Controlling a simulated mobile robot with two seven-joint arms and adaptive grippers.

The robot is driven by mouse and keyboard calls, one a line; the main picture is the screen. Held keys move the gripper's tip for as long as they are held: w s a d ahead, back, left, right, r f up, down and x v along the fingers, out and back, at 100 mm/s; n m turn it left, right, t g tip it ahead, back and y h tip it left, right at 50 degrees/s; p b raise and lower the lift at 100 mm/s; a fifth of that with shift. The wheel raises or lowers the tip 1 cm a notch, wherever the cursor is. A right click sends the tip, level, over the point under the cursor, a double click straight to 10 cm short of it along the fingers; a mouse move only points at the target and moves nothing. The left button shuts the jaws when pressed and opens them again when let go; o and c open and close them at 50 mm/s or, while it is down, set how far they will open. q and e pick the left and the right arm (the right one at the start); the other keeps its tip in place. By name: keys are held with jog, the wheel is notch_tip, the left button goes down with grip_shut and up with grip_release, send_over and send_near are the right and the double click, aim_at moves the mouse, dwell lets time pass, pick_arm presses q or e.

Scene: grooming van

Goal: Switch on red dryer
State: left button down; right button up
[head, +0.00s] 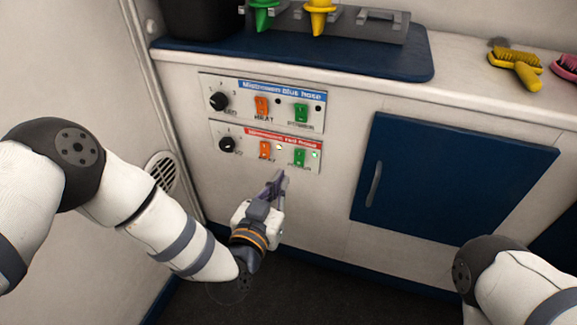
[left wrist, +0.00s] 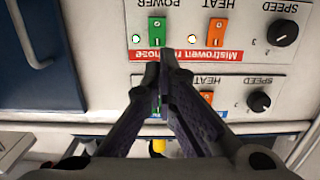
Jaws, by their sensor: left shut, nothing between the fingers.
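The red hose dryer panel (head: 233,157) is the lower of two panels on the white cabinet front, marked by a red label strip (head: 283,137). It has a black speed knob (head: 227,144), an orange heat switch (head: 265,149) and a green power switch (head: 299,157). A small light (head: 316,155) beside the power switch looks lit greenish. My left gripper (head: 281,174) is shut and empty, its tips just below the switches in the head view. In the upside-down left wrist view, the green switch (left wrist: 157,32) shows just beyond the fingertips (left wrist: 166,58). My right gripper is out of view.
The blue hose panel (head: 235,87) sits directly above, with dark lights. A blue cabinet door (head: 450,180) with a handle is to the right. A counter above holds a blue mat (head: 180,52), green and yellow nozzles and a yellow brush (head: 518,69). A wall stands close at left.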

pick_arm(q)
jog(key=shift+p+v, duration=0.4)
jog(key=shift+v, duration=1.95)
